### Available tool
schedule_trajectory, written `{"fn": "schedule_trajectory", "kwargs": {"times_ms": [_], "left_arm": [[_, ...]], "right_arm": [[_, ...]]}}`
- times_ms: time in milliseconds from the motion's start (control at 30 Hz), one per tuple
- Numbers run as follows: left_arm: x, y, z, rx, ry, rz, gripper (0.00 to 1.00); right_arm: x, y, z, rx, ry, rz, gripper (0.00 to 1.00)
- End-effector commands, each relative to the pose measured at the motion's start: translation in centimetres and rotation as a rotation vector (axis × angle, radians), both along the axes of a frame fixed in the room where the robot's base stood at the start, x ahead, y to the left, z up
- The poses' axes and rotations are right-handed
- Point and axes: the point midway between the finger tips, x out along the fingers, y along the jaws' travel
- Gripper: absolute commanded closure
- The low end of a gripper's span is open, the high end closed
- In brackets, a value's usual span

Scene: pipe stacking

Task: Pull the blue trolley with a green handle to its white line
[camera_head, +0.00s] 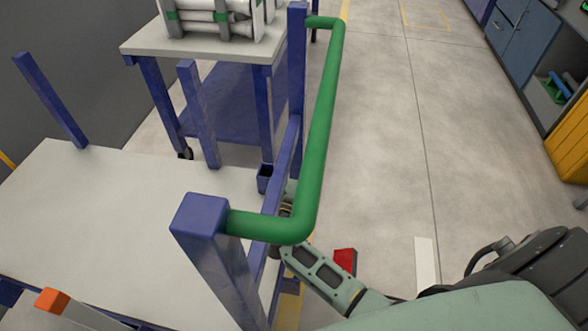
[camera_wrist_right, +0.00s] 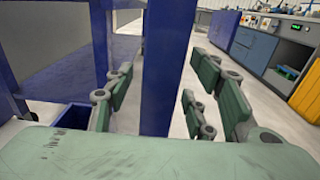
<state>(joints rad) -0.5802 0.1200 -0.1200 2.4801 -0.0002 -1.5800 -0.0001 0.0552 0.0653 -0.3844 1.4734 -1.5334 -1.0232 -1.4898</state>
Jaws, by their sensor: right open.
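The blue trolley has a pale top (camera_head: 110,215) and blue posts (camera_head: 215,240), and its green handle (camera_head: 318,130) runs along its right side in the head view. My right gripper (camera_head: 287,203) is under and beside this handle, partly hidden by it and by a blue bar. In the right wrist view my right gripper (camera_wrist_right: 165,100) is open, and a blue upright bar (camera_wrist_right: 165,60) appears between its fingers. Whether they touch the bar, I cannot tell. A white strip (camera_head: 427,262) lies on the floor to the right.
Another table (camera_head: 190,45) with bundled white pipes (camera_head: 212,17) stands at the back. Blue cabinets (camera_head: 525,35) and a yellow unit (camera_head: 570,140) are at the right. Open floor (camera_head: 400,130) lies between. A red object (camera_head: 345,262) is near my right arm.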

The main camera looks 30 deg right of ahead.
Motion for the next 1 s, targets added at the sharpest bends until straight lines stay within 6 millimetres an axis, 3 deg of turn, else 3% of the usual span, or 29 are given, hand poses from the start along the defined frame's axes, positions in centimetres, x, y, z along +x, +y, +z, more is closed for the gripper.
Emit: {"fn": "schedule_trajectory", "kwargs": {"times_ms": [200, 600, 1000], "left_arm": [[0.3, -0.1, -0.5, -0.002, -0.014, 0.000, 1.00], [0.7, -0.2, -0.4, -0.005, -0.028, -0.002, 1.00], [0.7, -0.2, -0.4, -0.006, -0.027, -0.003, 1.00]], "right_arm": [[2.1, -1.6, 0.0, 0.001, -0.002, 0.000, 0.50], [2.6, -2.0, 0.0, 0.002, 0.000, -0.001, 0.50], [2.5, -1.9, 0.0, 0.002, 0.000, 0.000, 0.85]]}}
